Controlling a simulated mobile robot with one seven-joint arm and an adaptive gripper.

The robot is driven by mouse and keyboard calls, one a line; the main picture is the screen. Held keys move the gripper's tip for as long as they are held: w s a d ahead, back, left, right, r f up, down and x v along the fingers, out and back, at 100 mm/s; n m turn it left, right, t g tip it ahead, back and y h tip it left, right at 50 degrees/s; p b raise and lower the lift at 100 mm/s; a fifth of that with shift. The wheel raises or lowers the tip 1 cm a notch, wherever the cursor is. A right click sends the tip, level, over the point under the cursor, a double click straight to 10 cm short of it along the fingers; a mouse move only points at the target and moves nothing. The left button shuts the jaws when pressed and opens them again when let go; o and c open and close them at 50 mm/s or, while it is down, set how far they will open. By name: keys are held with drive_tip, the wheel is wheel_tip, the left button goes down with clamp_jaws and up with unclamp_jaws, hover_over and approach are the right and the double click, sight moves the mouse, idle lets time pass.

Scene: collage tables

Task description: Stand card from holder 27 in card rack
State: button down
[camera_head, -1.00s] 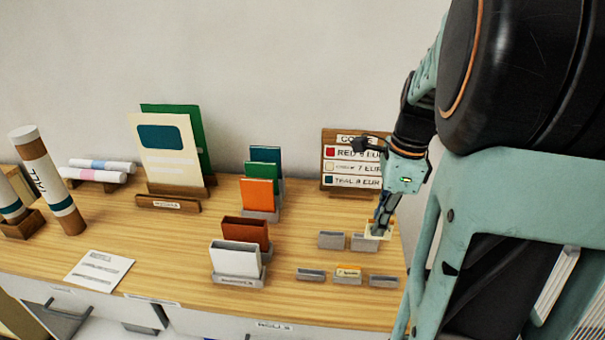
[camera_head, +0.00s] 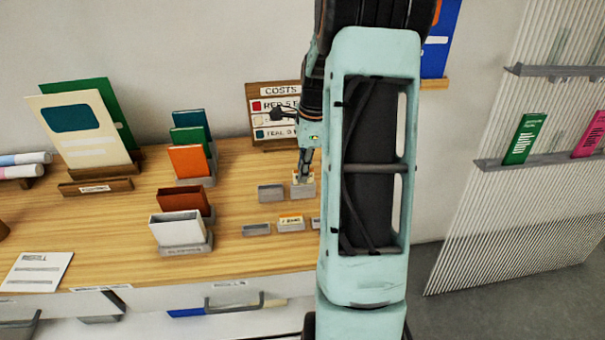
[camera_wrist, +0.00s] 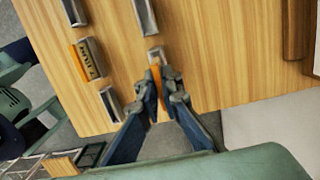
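My gripper (camera_head: 303,176) points down at a small grey holder (camera_head: 303,190) at the right of the wooden table. In the wrist view my fingertips (camera_wrist: 166,86) are close together on either side of a small card with an orange edge (camera_wrist: 156,75). The card appears pinched between them, with its lower end at or in the grey holder (camera_wrist: 155,54). I cannot read any holder number. A ribbed panel (camera_head: 530,215) at the right has grey ledges with a green card (camera_head: 524,138) and a pink card (camera_head: 592,134) standing on the lower one.
Several small grey holders stand nearby, one with an orange-and-cream card (camera_head: 291,221). A cost board (camera_head: 273,112) stands behind. Coloured cards, a white box (camera_head: 177,229) and large folders (camera_head: 80,130) stand to the left. A floor gap separates table and panel.

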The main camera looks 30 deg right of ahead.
drive_tip(key=shift+f, duration=0.55)
drive_tip(key=shift+s+a+f+b, duration=0.1)
drive_tip(key=shift+s+f+b, duration=0.05)
drive_tip(key=shift+f+b, duration=0.3)
drive_tip(key=c, duration=2.3)
unclamp_jaws()
drive_tip(key=shift+s+f, duration=0.1)
drive_tip(key=shift+f, duration=0.1)
drive_tip(key=shift+o, duration=0.7)
drive_tip(key=shift+f, duration=0.15)
wheel_tip(320, 180, up, 14)
drive_tip(key=d, duration=0.1)
drive_tip(key=shift+d+f+p, duration=0.2)
drive_tip(key=shift+d+p, duration=0.05)
drive_tip(key=shift+p, duration=0.05)
